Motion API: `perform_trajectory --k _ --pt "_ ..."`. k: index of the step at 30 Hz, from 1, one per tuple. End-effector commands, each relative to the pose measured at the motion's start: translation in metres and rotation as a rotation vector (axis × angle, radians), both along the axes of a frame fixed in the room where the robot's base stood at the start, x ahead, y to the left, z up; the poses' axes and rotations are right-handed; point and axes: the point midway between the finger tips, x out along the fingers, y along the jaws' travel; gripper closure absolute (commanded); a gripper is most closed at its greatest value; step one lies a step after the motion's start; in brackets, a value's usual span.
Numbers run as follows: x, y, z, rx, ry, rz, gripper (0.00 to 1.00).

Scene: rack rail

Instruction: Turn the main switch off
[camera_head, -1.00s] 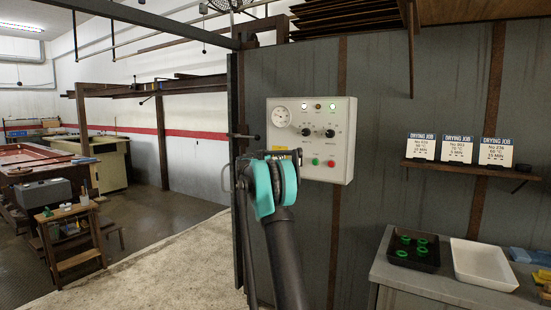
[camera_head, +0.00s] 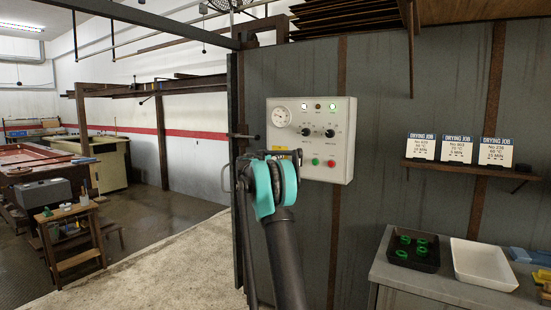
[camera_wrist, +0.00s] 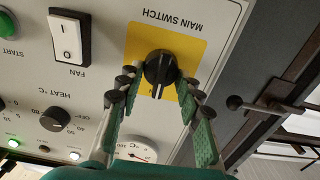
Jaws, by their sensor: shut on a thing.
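The main switch is a black rotary knob (camera_wrist: 160,68) on a yellow plate (camera_wrist: 190,48), seen upside down in the wrist view. A white mark shows at the knob's lower edge in that view; the small lettering there is too blurred to read. My gripper (camera_wrist: 160,80) has its green-padded fingers on either side of the knob and is shut on it. The white control panel (camera_head: 344,130) hangs on the grey wall in the head view. There my arm hides the main switch, and only a sliver of yellow shows above my wrist.
The fan rocker (camera_wrist: 69,38), green start button (camera_wrist: 8,22) and heat dial (camera_wrist: 54,120) sit beside the switch. A dark latch (camera_wrist: 270,105) projects near the panel's edge. A shelf of job cards (camera_head: 457,149) and a bench with trays (camera_head: 482,264) stand to the right.

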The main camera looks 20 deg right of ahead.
Motion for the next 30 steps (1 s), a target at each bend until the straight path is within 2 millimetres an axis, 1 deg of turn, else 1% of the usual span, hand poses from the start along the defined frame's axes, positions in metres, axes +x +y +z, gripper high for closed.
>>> perform_trajectory --k 8,30 --pt "0.0007 0.0008 -0.0003 -0.095 0.121 0.0 0.93" --pt "0.0032 0.003 -0.0023 -0.522 0.669 0.0 0.93"
